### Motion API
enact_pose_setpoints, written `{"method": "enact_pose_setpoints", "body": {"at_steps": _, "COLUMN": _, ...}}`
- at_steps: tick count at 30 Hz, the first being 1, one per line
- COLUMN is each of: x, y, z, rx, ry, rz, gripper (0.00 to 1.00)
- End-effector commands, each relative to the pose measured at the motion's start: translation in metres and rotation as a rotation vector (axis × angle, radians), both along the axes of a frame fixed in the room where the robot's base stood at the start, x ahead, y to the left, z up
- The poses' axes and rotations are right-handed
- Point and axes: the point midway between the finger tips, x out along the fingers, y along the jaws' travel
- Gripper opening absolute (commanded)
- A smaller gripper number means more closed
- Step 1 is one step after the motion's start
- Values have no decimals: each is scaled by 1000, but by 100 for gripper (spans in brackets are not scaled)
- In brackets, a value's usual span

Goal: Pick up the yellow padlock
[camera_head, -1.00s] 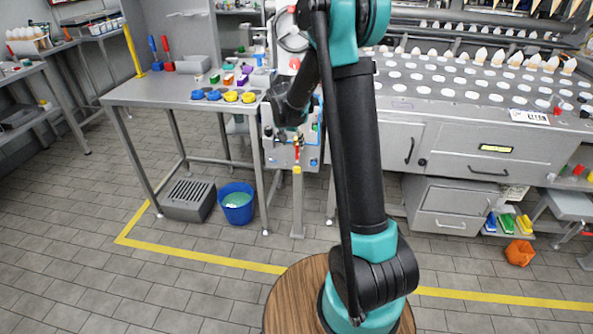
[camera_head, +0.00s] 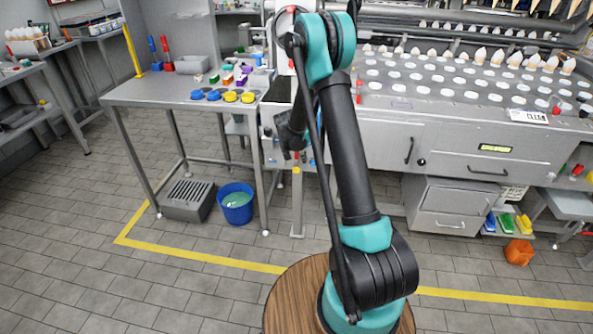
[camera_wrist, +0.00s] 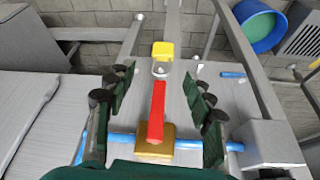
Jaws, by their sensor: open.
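The yellow padlock (camera_wrist: 163,50) appears at top centre of the wrist view, its grey shackle by the end of a red lever (camera_wrist: 157,105). I cannot tell whether the shackle passes through the lever. The lever runs from a gold-coloured block (camera_wrist: 154,145) on a blue pipe (camera_wrist: 122,138). In the head view a small yellow patch (camera_head: 297,170) shows just below my gripper (camera_head: 290,145). In the wrist view my gripper (camera_wrist: 158,82) is open, its dark fingers either side of the lever, empty; the padlock lies beyond the fingertips.
A grey machine (camera_head: 470,150) with drawers stands to the right. A metal table (camera_head: 160,92) with blue and yellow discs stands to the left. A blue bucket (camera_head: 237,204) and a slatted grey box (camera_head: 188,200) sit on the floor.

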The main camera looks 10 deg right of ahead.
Motion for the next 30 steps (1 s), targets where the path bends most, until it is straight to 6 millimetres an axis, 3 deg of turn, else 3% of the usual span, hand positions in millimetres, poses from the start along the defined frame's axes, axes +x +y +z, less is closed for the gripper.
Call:
{"method": "enact_pose_setpoints", "body": {"at_steps": 12, "x": 15, "y": -6, "z": -44, "rx": 0, "ry": 0, "rz": 0, "gripper": 53}}
{"method": "enact_pose_setpoints", "body": {"at_steps": 21, "x": 16, "y": -7, "z": -48, "rx": 0, "ry": 0, "rz": 0, "gripper": 53}}
{"method": "enact_pose_setpoints", "body": {"at_steps": 30, "x": 16, "y": -7, "z": -47, "rx": 0, "ry": 0, "rz": 0, "gripper": 17}}
